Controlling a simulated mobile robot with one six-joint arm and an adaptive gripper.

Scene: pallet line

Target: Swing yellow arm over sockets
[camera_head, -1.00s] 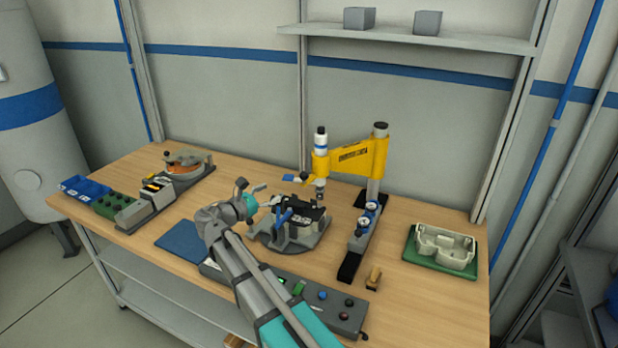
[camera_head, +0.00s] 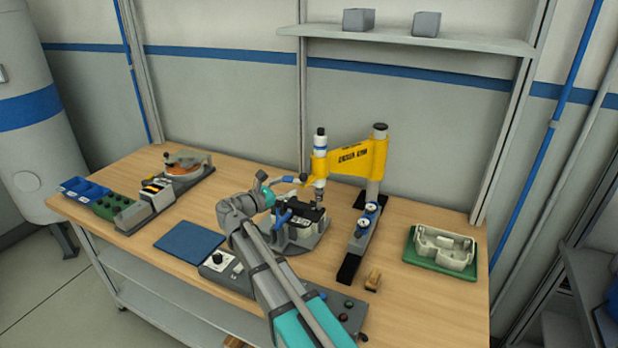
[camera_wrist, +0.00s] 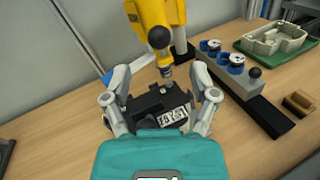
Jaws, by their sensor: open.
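The yellow arm (camera_head: 352,158) is mounted on a grey post (camera_head: 375,190) and reaches left, with a white and blue spindle (camera_head: 320,160) at its free end. It also shows at the top of the wrist view (camera_wrist: 150,22), where a dark ball knob (camera_wrist: 159,37) hangs in front of the spindle tip. Below the spindle is a black fixture with sockets (camera_head: 303,216), also seen between my fingers in the wrist view (camera_wrist: 160,106). My gripper (camera_wrist: 160,84) is open and empty, its fingers either side of the fixture in view. I cannot tell whether they touch it.
A rail with blue-and-white dials (camera_head: 360,235) stands right of the fixture. A green tray with a pale housing (camera_head: 411,257) sits further right. A control panel (camera_head: 217,263) and blue mat (camera_head: 190,245) lie in front. Wood block (camera_head: 373,279) is near the rail.

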